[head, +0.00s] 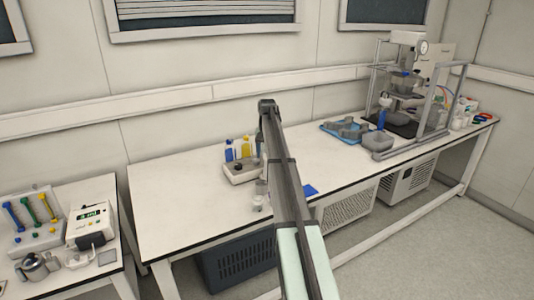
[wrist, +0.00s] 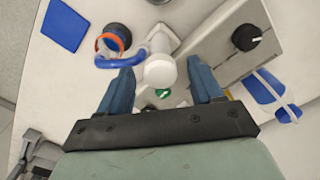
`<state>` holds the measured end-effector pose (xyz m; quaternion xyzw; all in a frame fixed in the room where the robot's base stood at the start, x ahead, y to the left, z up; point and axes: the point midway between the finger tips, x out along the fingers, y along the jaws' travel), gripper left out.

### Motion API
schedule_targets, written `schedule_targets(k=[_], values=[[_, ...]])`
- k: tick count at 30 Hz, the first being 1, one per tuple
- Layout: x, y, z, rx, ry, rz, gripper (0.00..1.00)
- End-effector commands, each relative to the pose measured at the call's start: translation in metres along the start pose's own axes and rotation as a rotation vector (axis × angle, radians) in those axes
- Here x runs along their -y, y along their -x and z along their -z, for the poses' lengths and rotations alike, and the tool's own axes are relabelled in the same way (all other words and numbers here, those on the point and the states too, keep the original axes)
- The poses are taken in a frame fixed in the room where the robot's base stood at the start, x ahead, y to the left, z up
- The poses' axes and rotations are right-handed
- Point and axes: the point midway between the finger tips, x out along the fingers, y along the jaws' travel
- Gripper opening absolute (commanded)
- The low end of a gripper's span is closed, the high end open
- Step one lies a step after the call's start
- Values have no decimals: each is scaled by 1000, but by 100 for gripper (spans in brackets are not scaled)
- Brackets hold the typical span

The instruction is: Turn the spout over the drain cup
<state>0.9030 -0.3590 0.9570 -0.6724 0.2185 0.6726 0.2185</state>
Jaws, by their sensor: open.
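In the wrist view, a blue tube-like spout (wrist: 120,62) reaches left from a white upright fitting (wrist: 160,70) with a round top. A dark round cup (wrist: 117,31) lies up and left of it, with an orange curved band (wrist: 108,40) between the cup and the spout. The spout's tip appears below and left of the cup, not clearly over it. My gripper (wrist: 163,82) is open, with one blue finger on each side of the white fitting. I cannot tell whether the fingers touch it. In the head view my arm hides most of this spot.
A grey base with a black knob (wrist: 246,37) stands right of the fitting. A blue pad (wrist: 64,25) lies left.

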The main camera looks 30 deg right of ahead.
Motion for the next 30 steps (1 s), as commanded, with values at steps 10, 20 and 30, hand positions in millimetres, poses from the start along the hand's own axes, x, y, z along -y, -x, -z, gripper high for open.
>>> schedule_targets(k=[10,20,30], values=[[0,0,0,0,0,0,56],[0,0,0,0,0,0,24],[0,0,0,0,0,0,0]])
